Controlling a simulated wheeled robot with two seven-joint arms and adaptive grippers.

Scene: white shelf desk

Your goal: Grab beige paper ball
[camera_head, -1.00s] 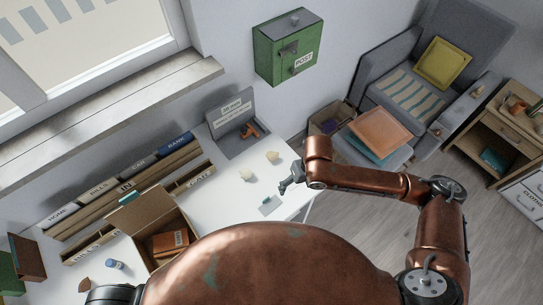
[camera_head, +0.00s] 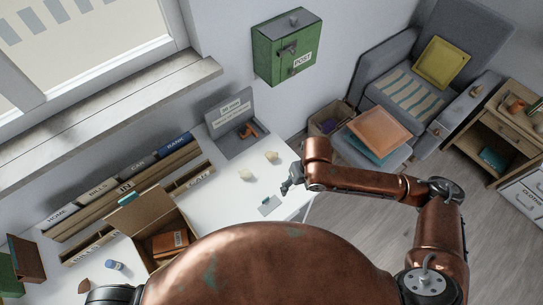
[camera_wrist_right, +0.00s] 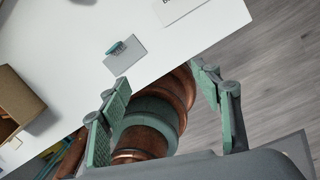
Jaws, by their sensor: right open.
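Two small beige crumpled paper balls lie on the white desk. One paper ball (camera_head: 245,174) is nearer the middle of the desk, and the other paper ball (camera_head: 271,156) is farther back and to the right. My right gripper (camera_head: 287,186) hovers by the desk's right edge, to the right of and in front of both balls, apart from them. In the right wrist view its two teal-padded fingers (camera_wrist_right: 162,105) are spread wide with nothing held between them. Neither ball shows in that wrist view. My left gripper is not in view.
A small grey card with a teal object (camera_head: 269,206) lies just left of my right gripper. A grey sign box (camera_head: 243,142) stands behind the balls. An open cardboard box (camera_head: 140,215) and file racks fill the left. The desk around the balls is clear.

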